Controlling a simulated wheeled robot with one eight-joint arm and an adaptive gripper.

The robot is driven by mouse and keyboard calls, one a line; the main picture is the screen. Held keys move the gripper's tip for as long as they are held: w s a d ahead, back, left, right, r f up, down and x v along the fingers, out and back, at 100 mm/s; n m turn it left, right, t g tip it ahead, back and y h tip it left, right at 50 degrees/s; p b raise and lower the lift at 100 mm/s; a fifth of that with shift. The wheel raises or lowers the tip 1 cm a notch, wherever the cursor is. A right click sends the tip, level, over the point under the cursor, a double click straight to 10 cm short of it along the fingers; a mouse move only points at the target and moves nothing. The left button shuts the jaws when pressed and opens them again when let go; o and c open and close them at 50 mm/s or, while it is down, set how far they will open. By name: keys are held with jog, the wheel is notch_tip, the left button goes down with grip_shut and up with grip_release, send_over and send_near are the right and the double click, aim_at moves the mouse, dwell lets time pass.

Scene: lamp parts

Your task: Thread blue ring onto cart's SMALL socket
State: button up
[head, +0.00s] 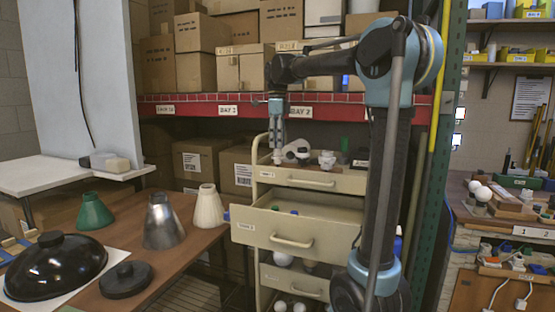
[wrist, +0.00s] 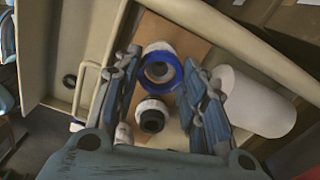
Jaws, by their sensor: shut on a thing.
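My gripper (wrist: 163,68) has its fingertips on either side of the blue ring (wrist: 177,76) and is shut on it. Through the ring a pale round shape shows; I cannot tell whether the ring is above it or around it. A white socket with a dark opening (wrist: 152,116) stands beside the ring, nearer the palm. Another white round part (wrist: 160,47) shows just beyond the ring. In the head view my gripper (head: 277,158) points down over the left part of the cart's top (head: 325,182). The ring is not clear there.
A large white rounded piece (wrist: 255,103) lies right of the fingers. The cart's upper drawer (head: 295,230) is open with small things inside. A socket-like part (head: 327,159) stands farther right on the top. A table (head: 185,245) with lamp shades is at left.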

aim_at(277, 156)
jog(key=shift+f, duration=0.9)
jog(key=shift+f, duration=0.6)
dwell(1.1)
jog(key=c, duration=0.6)
jog(key=shift+o, duration=0.2)
jog(key=shift+s+f, duration=0.1)
grip_shut()
jog(key=m, duration=0.5)
jog(key=shift+f, duration=0.1)
jog(key=shift+m, duration=1)
